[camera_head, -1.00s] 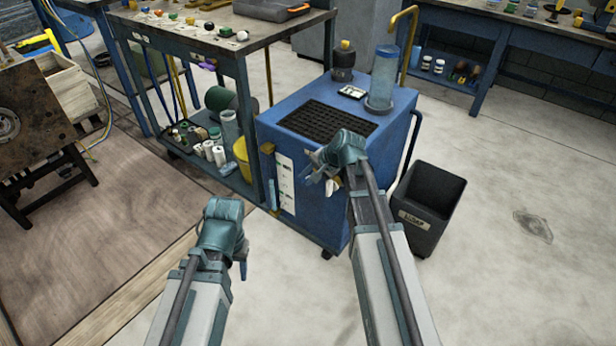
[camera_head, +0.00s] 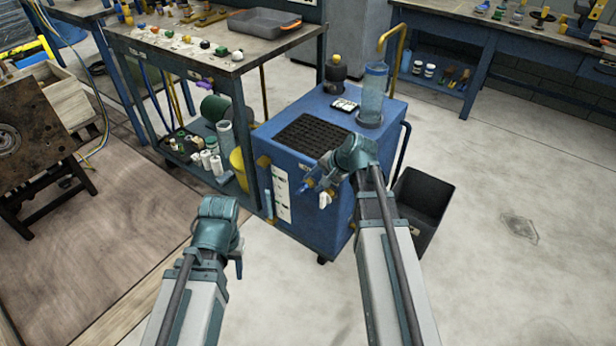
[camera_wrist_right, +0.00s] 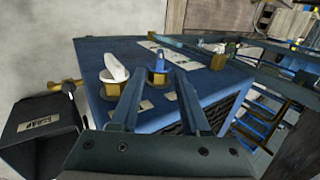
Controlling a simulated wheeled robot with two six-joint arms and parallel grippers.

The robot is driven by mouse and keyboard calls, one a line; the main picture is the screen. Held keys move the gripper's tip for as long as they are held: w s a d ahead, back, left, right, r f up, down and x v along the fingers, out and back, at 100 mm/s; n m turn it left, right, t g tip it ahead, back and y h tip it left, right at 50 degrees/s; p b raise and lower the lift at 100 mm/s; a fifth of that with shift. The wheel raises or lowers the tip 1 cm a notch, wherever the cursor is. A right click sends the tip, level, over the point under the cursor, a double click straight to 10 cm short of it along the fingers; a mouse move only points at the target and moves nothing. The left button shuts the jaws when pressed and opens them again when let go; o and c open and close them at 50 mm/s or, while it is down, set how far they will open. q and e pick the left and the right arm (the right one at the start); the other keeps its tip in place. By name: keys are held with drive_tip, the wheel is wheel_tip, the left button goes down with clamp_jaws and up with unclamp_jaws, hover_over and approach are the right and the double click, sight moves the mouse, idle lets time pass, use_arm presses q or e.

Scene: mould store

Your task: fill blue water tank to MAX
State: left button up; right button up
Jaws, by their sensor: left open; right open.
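A blue cabinet (camera_head: 345,215) carries a clear bluish cylinder (camera_head: 373,92) on its top; its level and any marks are too small to read. A brass pipe (camera_head: 403,50) rises behind the cylinder. On the cabinet's front are a blue handle (camera_wrist_right: 158,62) and a white handle (camera_wrist_right: 116,72), each on a brass fitting. My right gripper (camera_wrist_right: 158,88) is open, and the blue handle shows just beyond its fingertips, roughly in line with the gap. I cannot tell if they touch. My left gripper (camera_head: 238,260) is open and empty over the floor, left of the cabinet.
A dark bin (camera_head: 422,205) stands close to the cabinet's right side. A workbench (camera_head: 195,60) with bottles on its lower shelf stands to the left. A black grille (camera_head: 312,134) and a dark bottle (camera_head: 335,75) are on the cabinet top. Floor at right is clear.

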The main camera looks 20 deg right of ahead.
drive_tip(key=shift+p+v, duration=1.65)
drive_tip(key=shift+v, duration=0.95)
idle(5.4)
